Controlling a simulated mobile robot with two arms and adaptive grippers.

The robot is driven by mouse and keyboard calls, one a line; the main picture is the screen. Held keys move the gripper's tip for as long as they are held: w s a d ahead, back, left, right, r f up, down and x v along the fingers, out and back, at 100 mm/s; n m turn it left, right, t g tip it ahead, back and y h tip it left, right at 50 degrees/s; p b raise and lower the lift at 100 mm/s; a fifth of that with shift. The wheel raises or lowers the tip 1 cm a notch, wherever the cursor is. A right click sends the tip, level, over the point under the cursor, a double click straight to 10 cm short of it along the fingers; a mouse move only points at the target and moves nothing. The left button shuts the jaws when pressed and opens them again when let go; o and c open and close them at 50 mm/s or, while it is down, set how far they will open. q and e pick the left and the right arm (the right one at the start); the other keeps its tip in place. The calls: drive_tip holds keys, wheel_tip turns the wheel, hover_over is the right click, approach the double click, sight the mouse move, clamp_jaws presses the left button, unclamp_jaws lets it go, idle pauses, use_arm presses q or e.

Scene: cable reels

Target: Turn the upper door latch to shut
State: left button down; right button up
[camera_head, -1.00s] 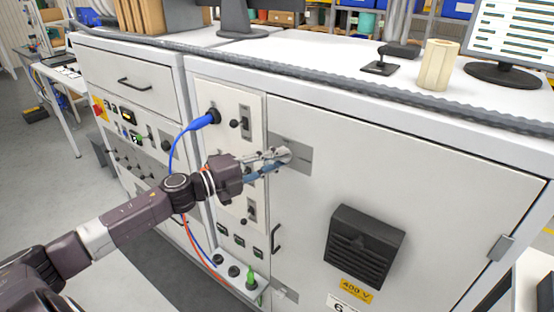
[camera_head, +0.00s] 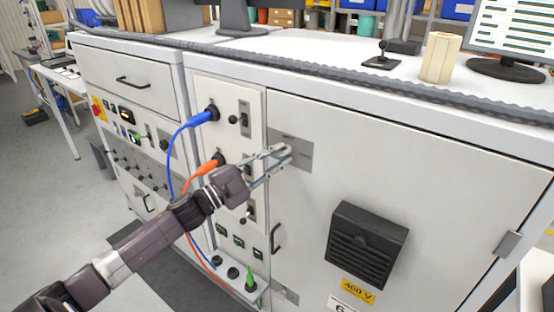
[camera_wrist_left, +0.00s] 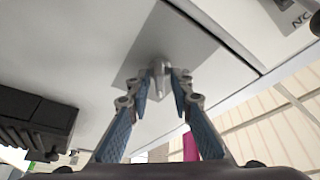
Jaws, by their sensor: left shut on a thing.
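The upper door latch has a grey plate (camera_head: 303,155) near the top left corner of the white cabinet door (camera_head: 400,170). My left gripper (camera_head: 286,157) is at this plate, its arm coming up from the lower left. In the left wrist view its two blue-padded fingers (camera_wrist_left: 166,82) are closed on the small metal latch handle (camera_wrist_left: 157,66), one finger on each side. The fingers largely hide the handle in the head view. My right gripper is not in view.
A lower latch (camera_head: 285,292) and a black door handle (camera_head: 275,240) are on the door's left side. A black vent box (camera_head: 366,245) juts from the door. Blue (camera_head: 200,118) and orange (camera_head: 207,168) plugs with hanging cables are left of my gripper.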

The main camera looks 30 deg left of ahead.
use_arm(q)
drive_tip(key=n+t+y, duration=0.1)
drive_tip(key=n, duration=0.2)
drive_tip(key=shift+f+n, duration=0.1)
drive_tip(key=shift+n, duration=0.3)
drive_tip(key=n+t+y, duration=0.1)
drive_tip(key=n, duration=0.2)
drive_tip(key=shift+d+n, duration=0.1)
drive_tip(key=shift+n, duration=0.2)
drive_tip(key=n+y, duration=0.2)
drive_tip(key=n, duration=0.1)
drive_tip(key=n+t+y+p, duration=0.1)
drive_tip(key=n+y, duration=0.1)
drive_tip(key=n, duration=0.2)
drive_tip(key=shift+d, duration=0.15)
drive_tip(key=shift+n+t, duration=0.3)
drive_tip(key=shift+n, duration=0.2)
drive_tip(key=c, duration=2)
unclamp_jaws()
drive_tip(key=shift+c, duration=0.2)
drive_tip(key=shift+s, duration=0.1)
drive_tip(key=v, duration=1.2)
